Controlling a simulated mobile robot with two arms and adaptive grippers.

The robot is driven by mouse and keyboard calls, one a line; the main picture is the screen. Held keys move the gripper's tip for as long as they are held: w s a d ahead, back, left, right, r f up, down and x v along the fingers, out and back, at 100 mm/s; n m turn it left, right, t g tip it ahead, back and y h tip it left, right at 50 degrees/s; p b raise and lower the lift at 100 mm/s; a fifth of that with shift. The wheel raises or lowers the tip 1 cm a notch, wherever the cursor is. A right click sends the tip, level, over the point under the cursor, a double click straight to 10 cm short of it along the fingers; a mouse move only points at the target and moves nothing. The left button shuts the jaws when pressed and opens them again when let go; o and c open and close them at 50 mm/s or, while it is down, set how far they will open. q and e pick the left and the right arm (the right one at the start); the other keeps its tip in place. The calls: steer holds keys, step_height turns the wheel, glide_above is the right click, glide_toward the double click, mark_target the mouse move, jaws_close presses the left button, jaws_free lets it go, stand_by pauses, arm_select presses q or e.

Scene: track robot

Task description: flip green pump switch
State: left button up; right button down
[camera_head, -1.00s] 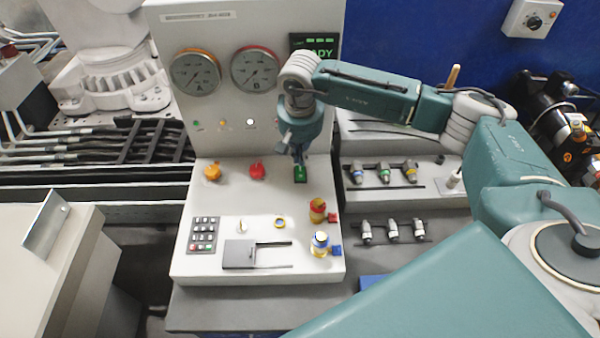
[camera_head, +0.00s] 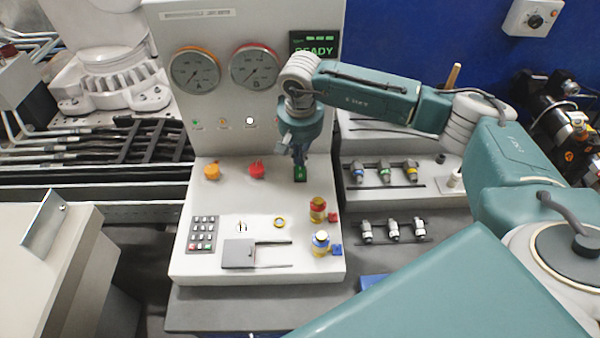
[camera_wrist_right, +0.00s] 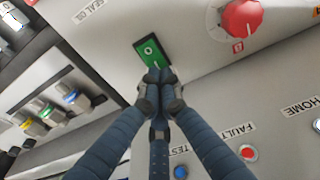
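The green pump switch (camera_head: 300,174) sits on the sloped top of the console, to the right of the red knob. In the right wrist view the green switch (camera_wrist_right: 152,50) shows just beyond my fingertips. My right gripper (camera_head: 299,158) points down at the switch from above. In the wrist view its fingers (camera_wrist_right: 157,78) are together with nothing seen between them, and the tips are at the switch's near edge. I cannot tell whether they touch it. My left gripper is not in view.
The red knob (camera_head: 257,170) and orange knob (camera_head: 212,171) stand left of the switch. A red-and-yellow fitting (camera_head: 317,210) and a blue-and-yellow one (camera_head: 320,243) stand nearer me. The upright gauge panel (camera_head: 222,110) rises behind. A keypad (camera_head: 203,233) is at front left.

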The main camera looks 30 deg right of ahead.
steer(key=shift+s+f+b, duration=0.1)
steer(key=shift+f+b, duration=0.7)
steer(key=shift+f, duration=0.1)
steer(key=shift+r, duration=0.1)
stand_by(0.3)
steer(key=shift+r+p, duration=0.55)
steer(key=shift+r, duration=0.3)
steer(key=shift+r+p, duration=1.1)
steer(key=shift+r, duration=1.55)
steer(key=shift+f, duration=0.1)
